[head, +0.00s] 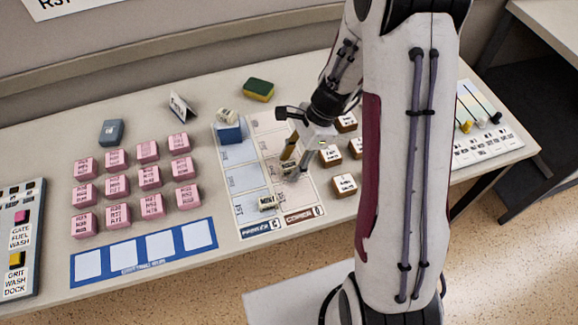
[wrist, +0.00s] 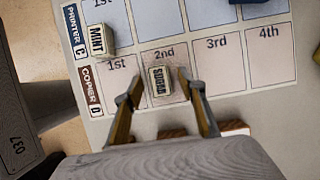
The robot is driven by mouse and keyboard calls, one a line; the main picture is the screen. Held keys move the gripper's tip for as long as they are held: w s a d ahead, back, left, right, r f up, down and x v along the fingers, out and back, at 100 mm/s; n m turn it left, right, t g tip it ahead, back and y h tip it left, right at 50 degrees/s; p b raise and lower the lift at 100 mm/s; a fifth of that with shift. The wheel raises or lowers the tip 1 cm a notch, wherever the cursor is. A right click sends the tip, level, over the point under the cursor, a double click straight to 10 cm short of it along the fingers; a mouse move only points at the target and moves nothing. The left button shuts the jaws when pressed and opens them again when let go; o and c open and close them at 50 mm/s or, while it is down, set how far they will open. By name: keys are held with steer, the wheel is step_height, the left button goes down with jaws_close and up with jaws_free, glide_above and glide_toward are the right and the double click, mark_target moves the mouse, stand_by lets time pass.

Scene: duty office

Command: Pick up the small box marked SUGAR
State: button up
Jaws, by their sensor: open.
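The small cream box marked SUGAR (wrist: 159,80) lies in the 2nd square of the COPIER row on the printed sheet (wrist: 270,62). In the head view the SUGAR box (head: 288,167) is partly covered by my gripper (head: 297,164). In the wrist view my gripper (wrist: 160,82) is open, with one finger on each side of the box. I see a narrow gap between the box and each finger, so it is not held.
A MINT box (wrist: 97,39) stands in the PRINTER row's 1st square. A blue block (head: 229,133) carries another small box (head: 227,116). Brown blocks (head: 344,184) stand close right of the sheet. Pink blocks (head: 117,214) fill the left; a sponge (head: 258,89) lies behind.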

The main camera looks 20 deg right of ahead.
mark_target(291, 164)
stand_by(0.3)
steer(key=c, duration=1)
steer(key=shift+r, duration=0.15)
steer(key=shift+c, duration=0.2)
step_height(291, 164, up, 10)
stand_by(0.6)
